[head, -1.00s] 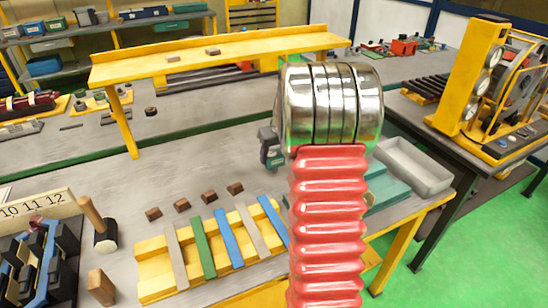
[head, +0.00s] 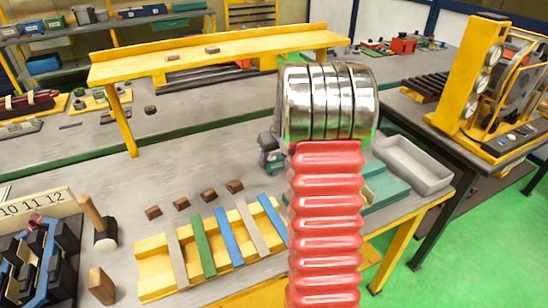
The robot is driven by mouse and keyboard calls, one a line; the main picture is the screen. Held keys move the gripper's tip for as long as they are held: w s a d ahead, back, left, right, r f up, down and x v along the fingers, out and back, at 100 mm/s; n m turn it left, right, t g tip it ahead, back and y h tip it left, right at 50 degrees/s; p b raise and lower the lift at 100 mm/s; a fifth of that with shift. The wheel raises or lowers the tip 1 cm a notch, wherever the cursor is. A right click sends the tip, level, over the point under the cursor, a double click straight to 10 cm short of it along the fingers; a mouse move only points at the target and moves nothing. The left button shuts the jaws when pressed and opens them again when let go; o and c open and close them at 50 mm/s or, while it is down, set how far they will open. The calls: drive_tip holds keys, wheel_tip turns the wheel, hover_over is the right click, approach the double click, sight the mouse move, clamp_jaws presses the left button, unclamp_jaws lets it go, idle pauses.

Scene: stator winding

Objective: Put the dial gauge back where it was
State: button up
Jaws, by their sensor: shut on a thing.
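My own arm, red and ribbed with a chrome-ringed joint, fills the middle of the head view. It hides my gripper, so neither the fingertips nor what lies between them shows. A small dark grey part (head: 270,152) peeks out left of the chrome joint; I cannot tell whether it belongs to my gripper or to another thing. I cannot make out the dial gauge anywhere. A teal board (head: 388,192) on the near bench is partly hidden behind my arm.
A yellow rack (head: 150,276) with coloured strips stands left of my arm, several brown blocks behind it. A mallet (head: 100,228) stands farther left. A grey tray (head: 415,165) lies right of my arm. A yellow raised shelf (head: 220,48) spans the bench behind.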

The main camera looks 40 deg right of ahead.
drive_tip(key=o, duration=1.1)
drive_tip(key=shift+c, duration=0.2)
drive_tip(key=shift+r, duration=0.15)
drive_tip(key=shift+r, duration=0.7)
drive_tip(key=v, duration=1.1)
drive_tip(key=shift+s+r, duration=0.25)
drive_tip(key=shift+a, duration=0.1)
